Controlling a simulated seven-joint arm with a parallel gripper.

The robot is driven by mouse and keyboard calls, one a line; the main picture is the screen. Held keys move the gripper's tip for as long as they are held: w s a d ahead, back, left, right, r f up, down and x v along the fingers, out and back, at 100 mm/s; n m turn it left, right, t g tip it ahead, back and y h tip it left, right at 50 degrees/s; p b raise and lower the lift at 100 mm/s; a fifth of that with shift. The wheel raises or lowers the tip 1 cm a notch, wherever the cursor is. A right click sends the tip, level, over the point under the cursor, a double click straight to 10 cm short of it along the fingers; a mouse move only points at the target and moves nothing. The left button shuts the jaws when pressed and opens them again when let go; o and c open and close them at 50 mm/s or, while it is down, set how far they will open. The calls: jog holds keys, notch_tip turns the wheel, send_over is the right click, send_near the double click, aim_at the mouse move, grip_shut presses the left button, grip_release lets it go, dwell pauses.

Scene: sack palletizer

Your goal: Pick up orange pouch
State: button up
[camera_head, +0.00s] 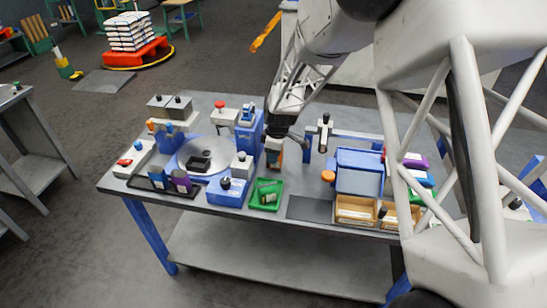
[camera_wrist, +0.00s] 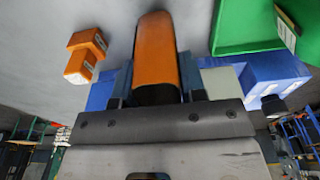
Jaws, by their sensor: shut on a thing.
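My gripper (camera_head: 274,146) is over the middle of the grey workbench, pointing down. In the wrist view its two fingers (camera_wrist: 155,88) press on either side of an orange pouch (camera_wrist: 155,45), which sticks out beyond the fingertips. The pouch is tall, with a rounded end.
A green tray (camera_head: 256,206) with small parts lies left of the pouch. A blue tower (camera_head: 248,135) stands close behind-left. An orange capped item (camera_head: 328,176) and a blue bin (camera_head: 358,180) are to the right. A dark mat (camera_head: 309,209) lies bare in front.

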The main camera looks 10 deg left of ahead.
notch_tip(320, 180, up, 8)
jog(key=shift+r, duration=0.25)
jog(key=shift+a, duration=0.1)
dwell(0.8)
